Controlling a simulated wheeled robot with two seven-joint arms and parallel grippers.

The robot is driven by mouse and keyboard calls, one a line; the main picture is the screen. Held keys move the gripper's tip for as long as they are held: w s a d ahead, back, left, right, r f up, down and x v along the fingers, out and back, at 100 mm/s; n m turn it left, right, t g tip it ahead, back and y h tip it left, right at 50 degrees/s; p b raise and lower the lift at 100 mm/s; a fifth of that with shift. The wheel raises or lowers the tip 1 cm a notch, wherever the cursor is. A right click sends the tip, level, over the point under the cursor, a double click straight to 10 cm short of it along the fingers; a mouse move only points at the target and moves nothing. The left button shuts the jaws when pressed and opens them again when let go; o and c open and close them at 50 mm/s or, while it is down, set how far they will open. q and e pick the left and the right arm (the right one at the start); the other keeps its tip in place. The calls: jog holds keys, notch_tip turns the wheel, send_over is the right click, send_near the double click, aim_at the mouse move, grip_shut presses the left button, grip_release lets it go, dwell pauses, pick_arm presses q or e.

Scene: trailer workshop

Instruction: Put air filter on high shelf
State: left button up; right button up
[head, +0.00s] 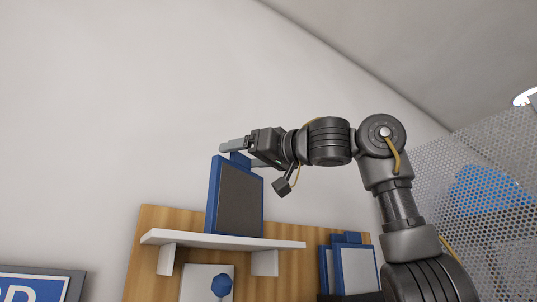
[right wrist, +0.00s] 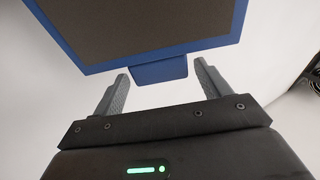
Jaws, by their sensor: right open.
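The air filter (head: 237,200), a dark grey panel in a blue frame, stands upright on the high white shelf (head: 265,243) in the head view. Its lower edge appears to rest on the shelf. My right gripper (head: 241,156) is at the filter's top, with its fingers on either side of the blue tab. In the right wrist view the open fingers (right wrist: 163,71) flank the blue tab (right wrist: 158,72), with gaps visible on both sides. The filter frame (right wrist: 150,54) lies just beyond the fingertips. My left gripper is not in view.
The shelf is fixed to a wooden backboard (head: 148,225). More blue-framed filters (head: 355,268) stand lower right. A white panel with a blue knob (head: 221,286) is below the shelf. A perforated metal screen (head: 465,190) is at the right. The wall above is clear.

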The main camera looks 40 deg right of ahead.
jog(key=b+v, duration=0.6)
jog(key=v, duration=0.5)
jog(key=shift+s+d+f+b, duration=0.15)
jog(key=shift+s+d+b, duration=0.05)
jog(key=shift+s+b, duration=0.1)
jog(key=shift+d, duration=0.1)
